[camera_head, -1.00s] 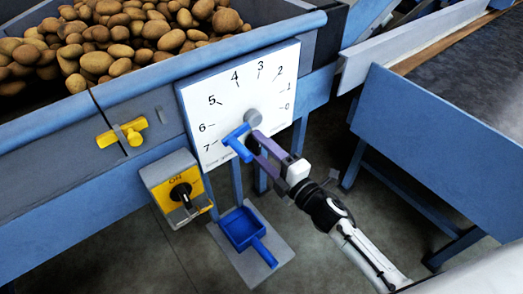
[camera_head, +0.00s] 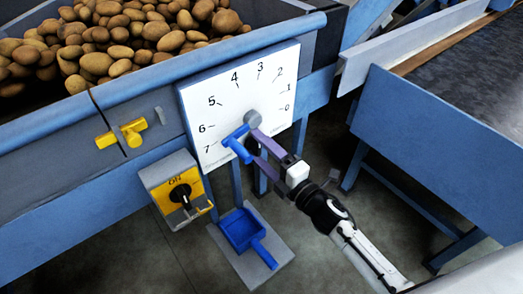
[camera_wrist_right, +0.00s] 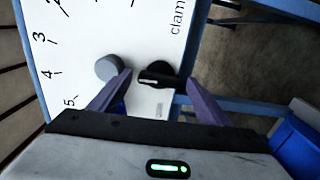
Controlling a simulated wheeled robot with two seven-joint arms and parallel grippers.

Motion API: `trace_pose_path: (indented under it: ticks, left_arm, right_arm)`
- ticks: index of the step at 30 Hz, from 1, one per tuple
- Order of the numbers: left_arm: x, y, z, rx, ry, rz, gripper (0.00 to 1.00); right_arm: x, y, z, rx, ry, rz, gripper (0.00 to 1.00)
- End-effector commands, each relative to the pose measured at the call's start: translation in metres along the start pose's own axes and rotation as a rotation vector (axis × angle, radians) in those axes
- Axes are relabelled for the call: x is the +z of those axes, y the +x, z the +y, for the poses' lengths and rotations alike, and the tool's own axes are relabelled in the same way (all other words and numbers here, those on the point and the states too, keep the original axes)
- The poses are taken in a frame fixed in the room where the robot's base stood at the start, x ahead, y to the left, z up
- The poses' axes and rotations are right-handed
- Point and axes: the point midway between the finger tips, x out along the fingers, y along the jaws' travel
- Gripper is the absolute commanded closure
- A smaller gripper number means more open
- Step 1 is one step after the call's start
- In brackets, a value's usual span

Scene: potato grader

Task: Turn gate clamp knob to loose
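The black clamp knob (camera_wrist_right: 157,76) sits on the white dial plate beside printed text beginning "clam". My right gripper (camera_wrist_right: 158,78) is open, with its two purple fingers on either side of the knob in the wrist view; I cannot tell whether they touch it. In the head view my right gripper (camera_head: 254,145) is at the plate's lower right, and the knob is mostly hidden there. The plate (camera_head: 225,110) carries numbers 0 to 7, a grey round hub (camera_head: 253,118) and a blue handle (camera_head: 237,143) close to the fingers. My left gripper is out of view.
A yellow T-handle (camera_head: 122,134) and a yellow switch box (camera_head: 158,183) marked ON are left of the plate. A blue scoop-like tray (camera_head: 240,228) lies below. A blue conveyor frame (camera_head: 440,130) stands right. Potatoes (camera_head: 120,35) fill the hopper above.

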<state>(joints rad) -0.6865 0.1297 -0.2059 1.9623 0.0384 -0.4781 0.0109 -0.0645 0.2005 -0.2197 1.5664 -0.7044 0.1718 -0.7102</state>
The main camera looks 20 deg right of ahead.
Motion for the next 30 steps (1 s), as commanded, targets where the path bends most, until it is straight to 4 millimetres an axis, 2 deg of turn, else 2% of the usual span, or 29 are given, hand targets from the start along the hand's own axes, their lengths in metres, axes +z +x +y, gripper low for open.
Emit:
trace_pose_path:
  ticks: [4, 8, 15, 21, 25, 30]
  left_arm:
    - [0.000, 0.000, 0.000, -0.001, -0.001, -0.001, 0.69]
    - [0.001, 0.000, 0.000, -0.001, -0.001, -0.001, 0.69]
    - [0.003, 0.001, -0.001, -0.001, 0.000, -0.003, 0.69]
    - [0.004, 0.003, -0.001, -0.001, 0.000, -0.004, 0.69]
    - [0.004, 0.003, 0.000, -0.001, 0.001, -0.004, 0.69]
    - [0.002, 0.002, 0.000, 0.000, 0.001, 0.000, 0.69]
  right_arm:
    - [0.000, -0.001, 0.000, 0.001, 0.002, 0.000, 0.30]
    - [0.000, -0.013, -0.001, -0.001, 0.002, 0.000, 0.30]
    - [0.000, -0.060, -0.002, -0.003, 0.002, 0.000, 0.30]
    - [0.000, -0.091, -0.001, -0.002, 0.001, 0.000, 0.30]
    - [0.000, -0.101, -0.001, -0.001, 0.000, -0.001, 0.30]
    - [0.000, -0.104, 0.000, 0.000, 0.000, 0.000, 0.30]
